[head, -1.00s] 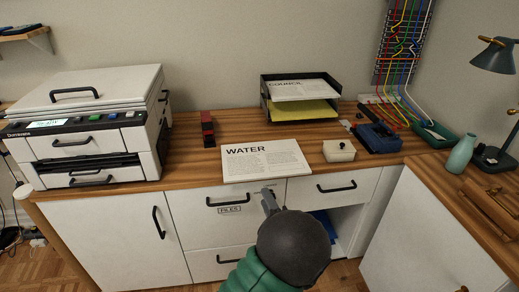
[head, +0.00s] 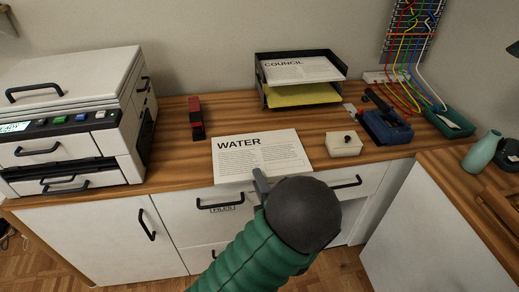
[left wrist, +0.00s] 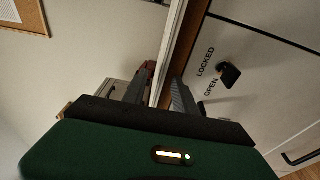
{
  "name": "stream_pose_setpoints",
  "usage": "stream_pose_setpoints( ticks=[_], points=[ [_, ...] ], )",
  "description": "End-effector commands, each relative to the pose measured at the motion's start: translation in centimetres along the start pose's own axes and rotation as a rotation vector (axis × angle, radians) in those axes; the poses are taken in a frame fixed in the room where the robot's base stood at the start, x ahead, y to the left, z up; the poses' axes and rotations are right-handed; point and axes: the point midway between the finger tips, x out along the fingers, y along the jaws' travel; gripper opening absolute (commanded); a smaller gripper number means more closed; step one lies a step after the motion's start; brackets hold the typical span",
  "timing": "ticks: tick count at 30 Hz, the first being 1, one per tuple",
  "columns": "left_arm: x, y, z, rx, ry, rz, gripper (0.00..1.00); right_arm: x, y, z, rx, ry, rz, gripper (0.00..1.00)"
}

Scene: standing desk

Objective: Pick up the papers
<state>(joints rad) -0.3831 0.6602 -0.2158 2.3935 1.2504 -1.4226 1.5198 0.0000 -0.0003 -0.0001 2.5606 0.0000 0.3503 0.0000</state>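The papers, a white stack headed "WATER" (head: 258,155), lie flat on the wooden desk near its front edge. My left gripper (head: 261,182) is at the front edge of this stack, just right of its middle. In the left wrist view the stack shows edge-on as a thin white strip (left wrist: 176,40). My left gripper (left wrist: 162,85) is open there, with one finger on each side of the strip and desk edge. I cannot tell whether either finger touches the papers. The near part of the gripper is hidden behind my forearm in the head view. My right gripper is not in view.
A black tray (head: 258,92) holds a "COUNCIL" sheet and yellow paper. A red stapler-like object (head: 196,118), a cream box (head: 344,144), a blue device (head: 388,128) and a printer (head: 70,120) stand around the stack. A drawer handle (head: 219,203) juts out below the desk edge.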

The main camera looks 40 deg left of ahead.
Motion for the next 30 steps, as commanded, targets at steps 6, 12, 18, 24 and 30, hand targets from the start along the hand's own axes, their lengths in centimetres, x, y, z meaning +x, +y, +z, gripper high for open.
stream_pose_setpoints(
  ticks=[6, 12, 18, 24, 30],
  points=[
    [0.09, -0.2, 0.06, -0.001, -0.006, -0.006, 0.12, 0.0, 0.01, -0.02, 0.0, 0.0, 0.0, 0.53],
    [0.05, -0.26, 0.15, 0.0, -0.008, -0.007, 0.0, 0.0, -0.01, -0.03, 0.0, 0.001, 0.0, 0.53],
    [-0.01, -0.31, 0.19, 0.001, -0.008, -0.008, 0.0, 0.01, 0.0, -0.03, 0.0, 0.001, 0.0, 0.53],
    [-0.07, -0.35, 0.27, 0.001, -0.011, -0.01, 0.0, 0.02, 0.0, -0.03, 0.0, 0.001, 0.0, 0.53],
    [-0.09, -0.39, 0.33, 0.002, -0.013, -0.011, 0.0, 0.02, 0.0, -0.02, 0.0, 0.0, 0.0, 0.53]
  ],
)
